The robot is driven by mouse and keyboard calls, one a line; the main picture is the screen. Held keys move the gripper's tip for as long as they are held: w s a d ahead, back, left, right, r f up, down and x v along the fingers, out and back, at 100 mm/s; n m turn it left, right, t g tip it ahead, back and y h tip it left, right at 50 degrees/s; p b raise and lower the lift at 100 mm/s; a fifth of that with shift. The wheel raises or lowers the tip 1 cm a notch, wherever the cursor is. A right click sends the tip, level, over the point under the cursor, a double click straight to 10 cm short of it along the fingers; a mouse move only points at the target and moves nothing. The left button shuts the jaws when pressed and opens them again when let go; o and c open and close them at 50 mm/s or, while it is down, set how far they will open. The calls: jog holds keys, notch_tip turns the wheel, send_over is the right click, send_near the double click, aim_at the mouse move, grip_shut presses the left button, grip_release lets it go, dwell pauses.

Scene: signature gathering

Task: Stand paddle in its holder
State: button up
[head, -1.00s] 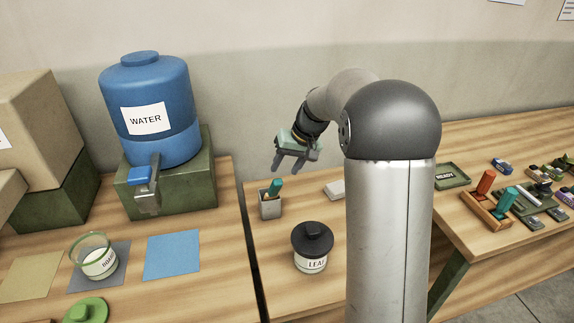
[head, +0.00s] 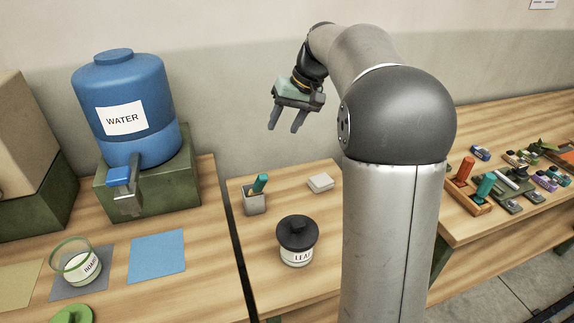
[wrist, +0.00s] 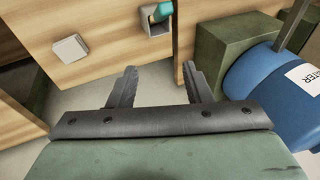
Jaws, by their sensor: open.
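A small grey square cup (head: 254,204) stands near the left edge of the middle table. A teal-handled piece (head: 260,183), which looks like the paddle, stands in it, leaning slightly, its lower part hidden inside. The cup (wrist: 155,28) and the teal handle (wrist: 162,12) also show at the top of the wrist view. My gripper (head: 285,124) is open and empty, fingers pointing down, well above and behind the cup and touching nothing. Its two fingers (wrist: 160,75) are spread in the wrist view.
A white block (head: 320,183) lies right of the cup. A black-lidded jar (head: 297,243) stands in front. A blue water dispenser (head: 125,105) on a green stand rises at the left. Bare tabletop surrounds the cup.

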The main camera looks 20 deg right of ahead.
jog(key=s+a+f+h, duration=0.1)
jog(key=s+a+f, duration=0.2)
jog(key=s, duration=0.7)
jog(key=s+a+f+g+h, duration=0.1)
jog(key=s+a+f, duration=0.1)
jog(key=s+f, duration=0.4)
jog(key=s+a+f+h, duration=0.1)
jog(key=s+a+f, duration=0.2)
jog(key=s, duration=1.2)
notch_tip(320, 180, down, 3)
jog(key=shift+a+r+n+g+h, duration=0.15)
jog(key=shift+a+n+g+h, duration=0.15)
jog(key=shift+n+g+h, duration=0.1)
